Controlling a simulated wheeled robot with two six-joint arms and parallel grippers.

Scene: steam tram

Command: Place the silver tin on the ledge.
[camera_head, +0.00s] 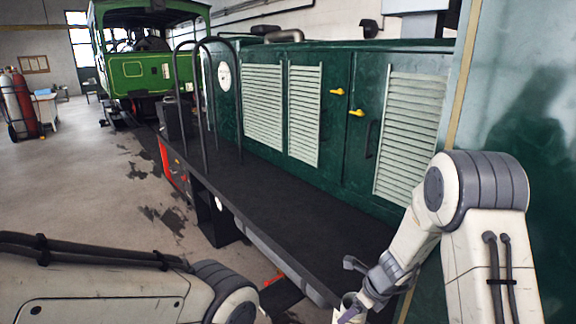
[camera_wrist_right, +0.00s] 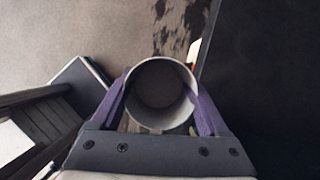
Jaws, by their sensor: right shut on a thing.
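The silver tin (camera_wrist_right: 160,92) shows in the right wrist view as a round, open-topped can seen from above. My right gripper (camera_wrist_right: 162,100) is shut on it, with a purple finger on either side. In the head view my right gripper (camera_head: 350,312) is at the bottom edge, and the tin is hardly visible there. The ledge (camera_head: 270,205) is the long black running board beside the dark green engine body. In the right wrist view the dark surface of the ledge (camera_wrist_right: 265,80) lies to the right of the tin. My left arm crosses the lower left; its gripper is out of view.
Louvred doors (camera_head: 263,105) with yellow handles rise along the ledge's far side. A black hoop rail (camera_head: 210,100) stands at its far end. A green tram (camera_head: 150,70) and red gas cylinder (camera_head: 22,105) are further back. The ledge's middle is clear.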

